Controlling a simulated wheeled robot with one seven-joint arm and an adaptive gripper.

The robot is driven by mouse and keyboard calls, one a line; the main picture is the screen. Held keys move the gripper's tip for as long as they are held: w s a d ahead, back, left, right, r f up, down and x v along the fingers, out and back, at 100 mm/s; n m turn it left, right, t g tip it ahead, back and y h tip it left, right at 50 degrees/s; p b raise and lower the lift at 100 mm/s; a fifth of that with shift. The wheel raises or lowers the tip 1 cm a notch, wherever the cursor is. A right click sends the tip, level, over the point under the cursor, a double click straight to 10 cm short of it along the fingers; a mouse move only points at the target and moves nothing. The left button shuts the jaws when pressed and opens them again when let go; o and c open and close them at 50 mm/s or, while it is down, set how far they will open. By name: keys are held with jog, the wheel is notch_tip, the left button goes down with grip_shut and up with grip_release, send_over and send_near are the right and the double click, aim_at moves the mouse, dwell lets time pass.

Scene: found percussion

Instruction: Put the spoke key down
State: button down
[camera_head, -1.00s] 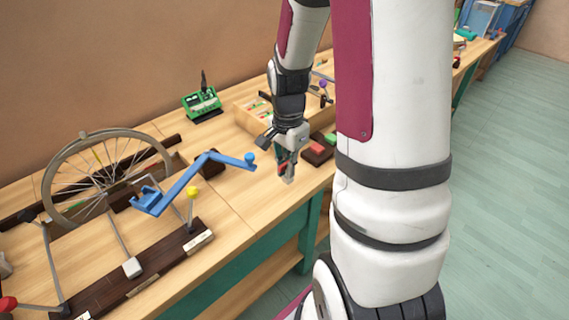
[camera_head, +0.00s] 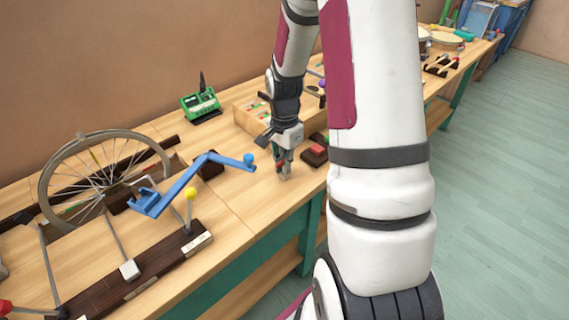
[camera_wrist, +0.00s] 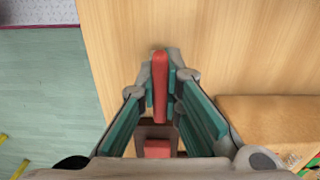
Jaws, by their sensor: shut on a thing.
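The spoke key (camera_wrist: 160,88) shows in the wrist view as a narrow red piece held upright in the picture between the two fingers. My gripper (camera_wrist: 161,72) is shut on it; the finger pads are teal. In the head view my gripper (camera_head: 284,174) points down at the front part of the wooden bench (camera_head: 245,200), close over bare wood. I cannot tell whether the key touches the bench. Most of the key is hidden by the fingers in the head view.
A dark block with red pieces (camera_head: 316,151) lies just right of my gripper. A blue crank arm (camera_head: 190,182) and a spoked wheel (camera_head: 45,190) stand left. A wooden tray (camera_head: 245,121) and green device (camera_head: 201,103) are behind. Bare bench lies left of my gripper.

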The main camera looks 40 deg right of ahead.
aim_at(284, 159)
jog(key=c, duration=1.8)
grip_release()
jog(key=shift+f, duration=0.15)
jog(key=shift+o, duration=0.2)
notch_tip(284, 159, up, 12)
jog(key=p, duration=0.2)
jog(key=s+a+r+n+t, duration=0.1)
jog(key=s+a+r+n, duration=0.7)
jog(key=a+r, duration=0.35)
jog(key=s+a+n, duration=0.4)
jog(key=s, duration=0.3)
jog(key=s+a+r+n+t, duration=0.1)
jog(key=s+a+n, duration=0.3)
jog(key=s, duration=0.3)
jog(key=shift+s+a+n, duration=0.2)
jog(key=shift+n, duration=0.6)
